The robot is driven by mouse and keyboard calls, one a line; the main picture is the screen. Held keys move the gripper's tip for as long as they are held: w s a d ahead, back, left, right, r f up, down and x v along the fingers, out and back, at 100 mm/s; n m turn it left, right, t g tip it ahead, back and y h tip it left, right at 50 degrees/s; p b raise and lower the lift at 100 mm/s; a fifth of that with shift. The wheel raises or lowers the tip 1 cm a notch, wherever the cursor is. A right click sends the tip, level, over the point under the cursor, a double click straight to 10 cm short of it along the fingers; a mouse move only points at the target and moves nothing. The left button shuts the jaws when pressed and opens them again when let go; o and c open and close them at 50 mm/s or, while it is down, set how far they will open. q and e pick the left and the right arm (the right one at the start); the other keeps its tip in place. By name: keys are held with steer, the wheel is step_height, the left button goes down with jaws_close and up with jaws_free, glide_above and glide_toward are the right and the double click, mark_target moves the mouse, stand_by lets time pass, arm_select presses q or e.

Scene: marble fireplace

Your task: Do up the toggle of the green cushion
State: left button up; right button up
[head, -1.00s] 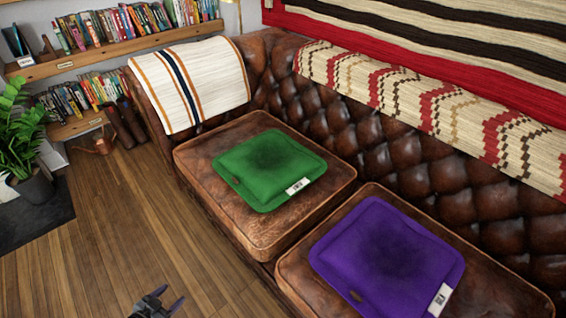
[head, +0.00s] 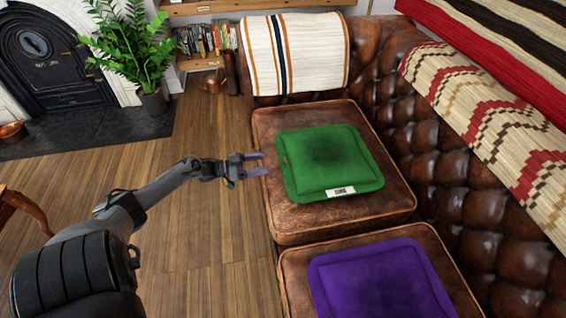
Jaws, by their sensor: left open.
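The green cushion (head: 322,158) lies flat on the far leather seat of the sofa, with a white label on its near edge. A small brownish spot, perhaps the toggle (head: 285,160), shows at its left edge; it is too small to tell whether it is done up. My left gripper (head: 257,164) is open and empty, just left of the cushion, by the seat's left edge. Its two fingers point right toward the cushion and appear apart from it. My right gripper is not in view.
A purple cushion (head: 380,282) lies on the nearer leather seat (head: 292,266). The tufted sofa back (head: 440,150) rises on the right. A striped throw (head: 295,55) covers the far armrest. Wooden floor (head: 190,245) is clear left of the sofa. A potted plant (head: 130,50) stands beyond.

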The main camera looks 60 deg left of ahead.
mark_target(284, 161)
arm_select(q)
steer(key=b+x, duration=0.2)
steer(key=x, duration=0.4)
steer(key=shift+w+d+f, duration=0.1)
steer(key=shift+w, duration=0.2)
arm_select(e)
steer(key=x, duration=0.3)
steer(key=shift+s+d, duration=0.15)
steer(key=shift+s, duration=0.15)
arm_select(q)
steer(key=shift+w+d+b, duration=0.25)
steer(key=shift+w+b, duration=0.15)
steer(key=shift+w, duration=0.1)
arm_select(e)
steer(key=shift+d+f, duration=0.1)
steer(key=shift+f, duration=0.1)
